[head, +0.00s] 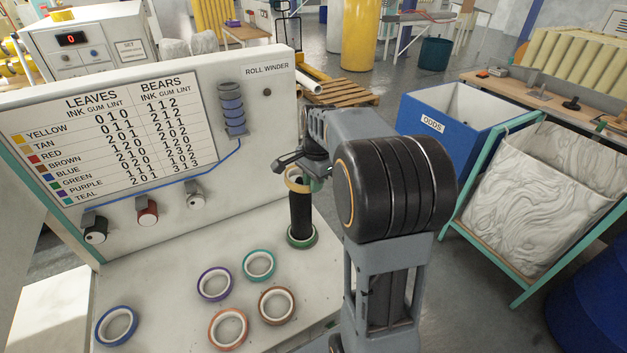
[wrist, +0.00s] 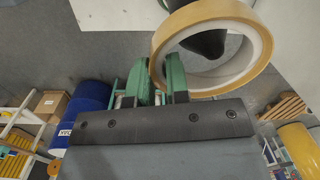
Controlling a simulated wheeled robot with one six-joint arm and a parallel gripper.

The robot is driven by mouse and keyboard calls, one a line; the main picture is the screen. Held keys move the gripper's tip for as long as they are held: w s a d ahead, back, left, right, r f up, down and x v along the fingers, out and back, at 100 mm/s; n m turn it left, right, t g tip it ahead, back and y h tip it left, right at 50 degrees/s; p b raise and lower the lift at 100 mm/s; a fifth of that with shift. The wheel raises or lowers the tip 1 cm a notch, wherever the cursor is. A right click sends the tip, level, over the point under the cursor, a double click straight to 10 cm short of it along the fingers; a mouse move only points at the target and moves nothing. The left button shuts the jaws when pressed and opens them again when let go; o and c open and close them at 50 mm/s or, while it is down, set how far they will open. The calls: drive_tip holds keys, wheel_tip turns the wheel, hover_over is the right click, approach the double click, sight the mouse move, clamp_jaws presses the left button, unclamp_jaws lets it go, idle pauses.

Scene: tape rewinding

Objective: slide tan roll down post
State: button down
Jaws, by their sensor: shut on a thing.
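The tan roll (head: 293,185) is at the top of the upright black post (head: 301,216). In the wrist view the dark post end (wrist: 207,43) shows inside the opening of the tan roll (wrist: 180,29), off-centre. My gripper (head: 312,178) is shut on the roll's wall, with its green fingers (wrist: 162,75) on either side of it. A green roll (head: 301,240) sits around the post's foot. Bare black post shows between the two rolls.
Purple (head: 214,283), teal (head: 259,265), brown (head: 276,305), red (head: 228,329) and blue (head: 117,326) rolls lie on the pale bench left of the post. The roll winder panel (head: 270,125) stands behind. A blue bin (head: 432,123) is at right.

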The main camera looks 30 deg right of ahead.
drive_tip(key=c, duration=1)
unclamp_jaws()
drive_tip(key=r, duration=0.9)
drive_tip(key=d+r, duration=0.1)
drive_tip(key=r, duration=0.3)
drive_tip(key=shift+s+r, duration=0.2)
drive_tip(key=shift+r, duration=0.2)
